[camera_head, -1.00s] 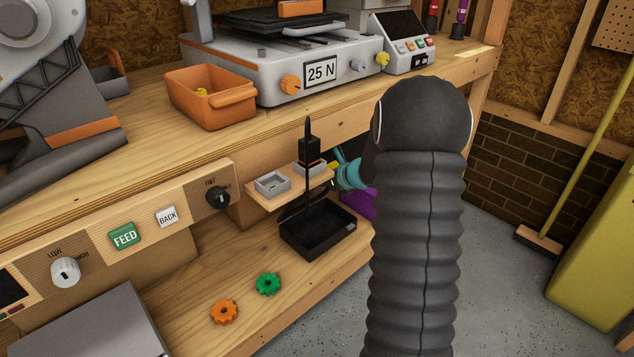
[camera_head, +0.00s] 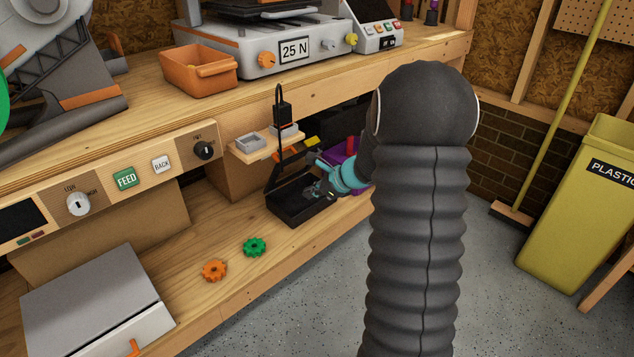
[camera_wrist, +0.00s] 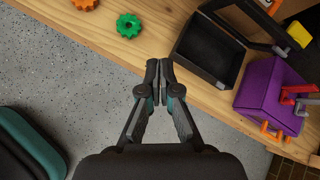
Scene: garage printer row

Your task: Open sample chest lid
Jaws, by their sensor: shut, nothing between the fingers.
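No label marks a sample chest. A grey flat-topped box (camera_head: 92,300) with an orange tab (camera_head: 134,348) sits at the lower left of the head view, its top closed. A black open-topped box (camera_head: 300,200) stands on the lower shelf; a dark upright frame rises at its back, also seen in the wrist view (camera_wrist: 248,20). A purple box (camera_wrist: 262,90) with red and orange parts is beside it. My gripper (camera_wrist: 158,62) is shut and empty, near the shelf's front edge. In the head view my gripper (camera_head: 325,189) overlaps the black box; contact cannot be told.
An orange gear (camera_head: 214,270) and a green gear (camera_head: 255,246) lie on the lower shelf (camera_head: 190,225). A small ledge (camera_head: 268,151) holds grey trays above the black box. An orange bin (camera_head: 198,72) is on the bench. Open floor (camera_head: 300,320) lies in front; a yellow bin (camera_head: 580,210) stands right.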

